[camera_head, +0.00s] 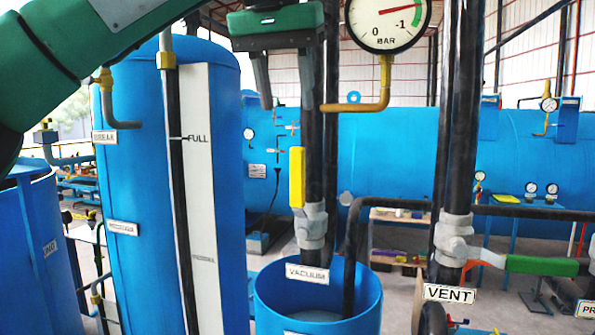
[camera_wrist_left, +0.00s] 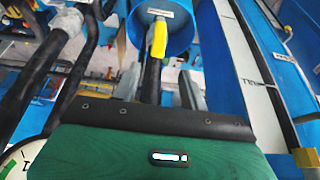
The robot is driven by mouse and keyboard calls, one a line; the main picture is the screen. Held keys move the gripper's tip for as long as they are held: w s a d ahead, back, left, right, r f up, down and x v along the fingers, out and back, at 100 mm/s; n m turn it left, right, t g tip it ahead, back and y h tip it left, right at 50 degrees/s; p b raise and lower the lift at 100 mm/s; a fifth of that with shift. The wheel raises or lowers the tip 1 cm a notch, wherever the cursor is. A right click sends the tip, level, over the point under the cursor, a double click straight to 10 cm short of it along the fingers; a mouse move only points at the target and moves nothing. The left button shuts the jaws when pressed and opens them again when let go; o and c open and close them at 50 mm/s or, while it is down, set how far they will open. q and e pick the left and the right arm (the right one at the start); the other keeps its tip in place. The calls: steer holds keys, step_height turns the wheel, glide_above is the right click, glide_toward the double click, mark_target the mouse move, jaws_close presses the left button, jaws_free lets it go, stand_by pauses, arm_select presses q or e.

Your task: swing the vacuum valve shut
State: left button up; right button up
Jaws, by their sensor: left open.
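The vacuum valve (camera_head: 311,226) is a grey body on a dark vertical pipe, above a white label reading VACUUM. Its yellow handle (camera_head: 297,177) stands upright, in line with the pipe. My left gripper (camera_head: 290,104) is open and empty above the handle, its fingers pointing down and apart from it. In the left wrist view the yellow handle (camera_wrist_left: 159,40) shows beyond the two open fingers of my left gripper (camera_wrist_left: 160,82), roughly between them. My right gripper is in neither view.
A pressure gauge (camera_head: 388,20) hangs on a brass elbow right of my gripper. The vent valve (camera_head: 453,238) with a green handle (camera_head: 541,266) is to the right. A blue tank (camera_head: 150,200) stands left, and an open blue vessel (camera_head: 268,300) sits below the vacuum valve.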

mark_target(296, 159)
arm_select(q)
steer(key=x, duration=0.5)
steer(key=p+x, duration=0.1)
steer(key=x, duration=0.5)
steer(key=shift+s+d+f, duration=0.1)
steer(key=shift+f, duration=0.2)
steer(key=shift+d+f, duration=0.1)
steer(key=shift+f, duration=0.5)
steer(key=shift+w+f, duration=0.15)
steer(key=shift+w, duration=0.1)
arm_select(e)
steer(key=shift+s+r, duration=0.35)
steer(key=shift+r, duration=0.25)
arm_select(q)
steer(key=shift+c, duration=0.4)
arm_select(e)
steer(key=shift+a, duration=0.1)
arm_select(q)
jaws_close()
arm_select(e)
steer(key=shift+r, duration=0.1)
